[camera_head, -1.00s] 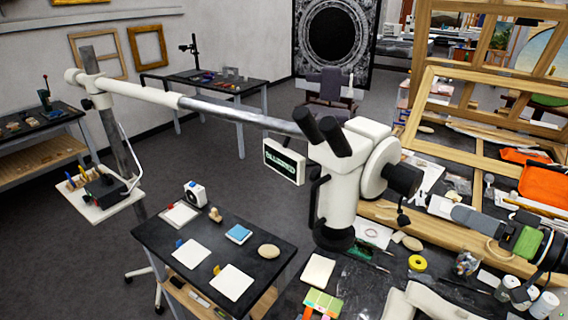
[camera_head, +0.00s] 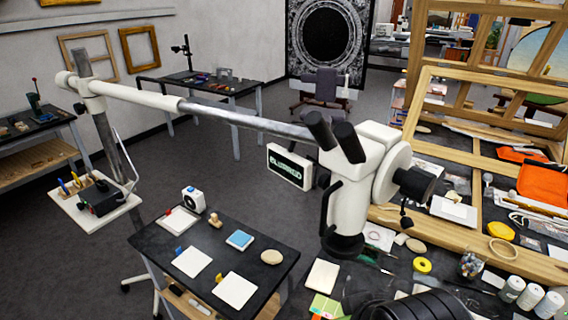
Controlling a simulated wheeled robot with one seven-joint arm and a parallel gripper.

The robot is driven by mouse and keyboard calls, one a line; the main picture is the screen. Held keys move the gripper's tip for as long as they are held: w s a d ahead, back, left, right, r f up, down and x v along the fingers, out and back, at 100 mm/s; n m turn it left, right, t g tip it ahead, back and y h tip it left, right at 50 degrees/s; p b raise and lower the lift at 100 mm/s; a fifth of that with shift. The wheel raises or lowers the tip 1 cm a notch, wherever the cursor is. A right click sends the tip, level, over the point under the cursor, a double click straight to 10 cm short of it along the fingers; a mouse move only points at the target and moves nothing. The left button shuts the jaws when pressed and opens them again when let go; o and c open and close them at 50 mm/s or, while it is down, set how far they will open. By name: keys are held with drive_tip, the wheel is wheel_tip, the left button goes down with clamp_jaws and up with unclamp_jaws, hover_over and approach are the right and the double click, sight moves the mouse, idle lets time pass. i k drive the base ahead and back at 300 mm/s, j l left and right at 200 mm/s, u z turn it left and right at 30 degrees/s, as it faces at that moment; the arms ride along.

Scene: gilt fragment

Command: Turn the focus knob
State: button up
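The microscope head (camera_head: 357,180) is white, with two black eyepieces (camera_head: 333,138) at its top left. It hangs from a long boom (camera_head: 215,112) above the workbench. A round black knob (camera_head: 416,184) sticks out from the white disc on its right side and appears to be the focus knob. Nothing touches the knob. A small sign (camera_head: 289,167) at its left appears to read BLURRED. A dark ribbed part of my arm (camera_head: 428,306) shows at the bottom edge, below and apart from the microscope. My gripper's fingers are not in view.
The bench below holds thread spools (camera_head: 530,296), a jar (camera_head: 470,264), yellow tape (camera_head: 422,265) and flat white pieces. Wooden frames (camera_head: 480,160) stand at the right behind the knob. A small dark table (camera_head: 215,260) stands at the left. The space right of the knob is open.

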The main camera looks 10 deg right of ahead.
sight(417, 183)
drive_tip(key=k+l+u, duration=0.25)
drive_tip(key=u, duration=0.15)
drive_tip(key=k+l+u, duration=0.3)
drive_tip(key=u, duration=0.15)
